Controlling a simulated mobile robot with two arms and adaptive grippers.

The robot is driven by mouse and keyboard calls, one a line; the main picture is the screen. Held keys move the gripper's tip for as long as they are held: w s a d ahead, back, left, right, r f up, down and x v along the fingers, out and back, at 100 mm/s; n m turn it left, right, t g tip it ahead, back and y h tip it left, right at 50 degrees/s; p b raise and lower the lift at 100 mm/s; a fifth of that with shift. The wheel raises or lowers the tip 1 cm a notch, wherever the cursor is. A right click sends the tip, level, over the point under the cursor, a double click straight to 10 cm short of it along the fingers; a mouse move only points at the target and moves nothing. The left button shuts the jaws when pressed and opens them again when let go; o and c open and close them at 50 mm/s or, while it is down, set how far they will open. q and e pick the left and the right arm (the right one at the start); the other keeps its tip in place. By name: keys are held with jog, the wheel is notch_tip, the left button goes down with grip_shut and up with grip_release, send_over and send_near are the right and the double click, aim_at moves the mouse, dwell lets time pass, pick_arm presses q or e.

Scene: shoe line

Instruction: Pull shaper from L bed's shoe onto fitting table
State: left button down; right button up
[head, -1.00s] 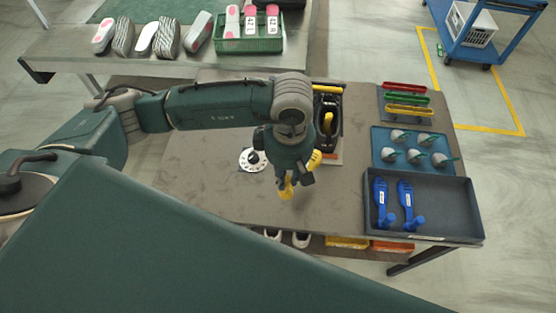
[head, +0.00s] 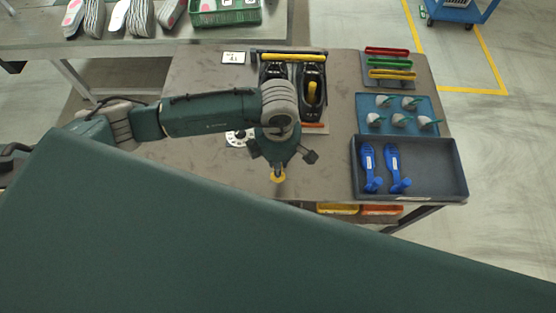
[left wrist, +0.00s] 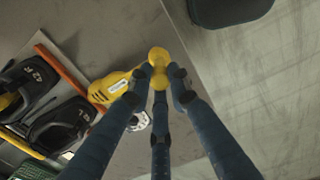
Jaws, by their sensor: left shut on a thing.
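My left gripper (head: 278,168) is shut on the knob of a yellow shaper (head: 278,178), near the front edge of the fitting table (head: 210,180). In the left wrist view my left gripper (left wrist: 158,75) closes its fingers around the knob, and the labelled yellow body of the shaper (left wrist: 108,86) points left, clear of the shoes. I cannot tell whether it touches the table. Two black shoes stand in a holder. The left shoe (head: 272,72) shows no yellow inside; the right shoe (head: 312,106) holds another yellow shaper (head: 312,90). My right gripper is out of view.
A dark tray (head: 430,190) with two blue tools, a blue mat (head: 387,101) with several grey-green pieces, and red, green and yellow bars (head: 391,75) lie at the right. A white dial (head: 236,138) lies partly behind my arm. The table's left part is clear.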

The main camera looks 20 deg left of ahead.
pick_arm(q)
jog(key=shift+f+b, duration=1.55)
jog(key=shift+f, duration=1.45)
jog(key=c, duration=1.5)
grip_release()
jog(key=shift+c, duration=0.2)
jog(key=shift+r+p, duration=2.85)
jog(key=shift+r, duration=1.75)
jog(key=shift+f, duration=0.1)
